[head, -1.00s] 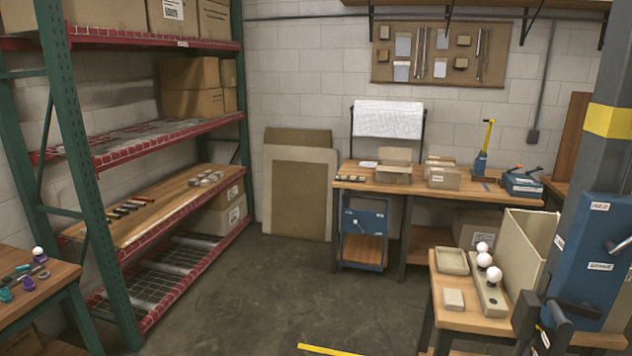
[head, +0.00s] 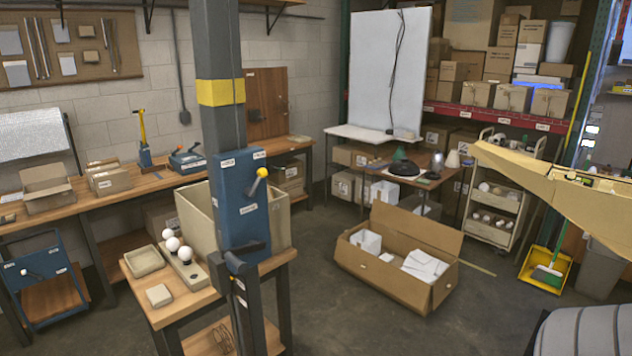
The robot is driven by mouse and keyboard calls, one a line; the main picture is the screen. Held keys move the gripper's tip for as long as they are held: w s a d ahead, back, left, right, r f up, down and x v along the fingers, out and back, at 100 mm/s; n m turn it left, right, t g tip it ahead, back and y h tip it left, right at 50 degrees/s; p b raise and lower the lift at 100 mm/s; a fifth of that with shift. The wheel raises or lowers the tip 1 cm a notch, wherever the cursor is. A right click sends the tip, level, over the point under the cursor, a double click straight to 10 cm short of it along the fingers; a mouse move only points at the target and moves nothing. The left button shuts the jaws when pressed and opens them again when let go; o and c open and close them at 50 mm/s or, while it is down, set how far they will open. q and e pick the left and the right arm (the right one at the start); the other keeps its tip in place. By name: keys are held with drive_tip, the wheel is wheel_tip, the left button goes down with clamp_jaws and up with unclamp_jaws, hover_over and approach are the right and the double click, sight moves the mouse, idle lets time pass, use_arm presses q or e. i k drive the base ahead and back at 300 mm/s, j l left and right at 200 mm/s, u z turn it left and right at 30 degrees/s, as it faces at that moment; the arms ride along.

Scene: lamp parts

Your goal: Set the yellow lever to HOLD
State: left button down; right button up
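Small white labels sit above and below the lever, too small to read now. A second yellow-handled device (head: 142,135) with a blue base stands upright on the back workbench. Neither gripper is in view.
Bare floor shows around the box.

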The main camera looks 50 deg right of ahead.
sight(262, 172)
drive_tip(key=z, duration=1.1)
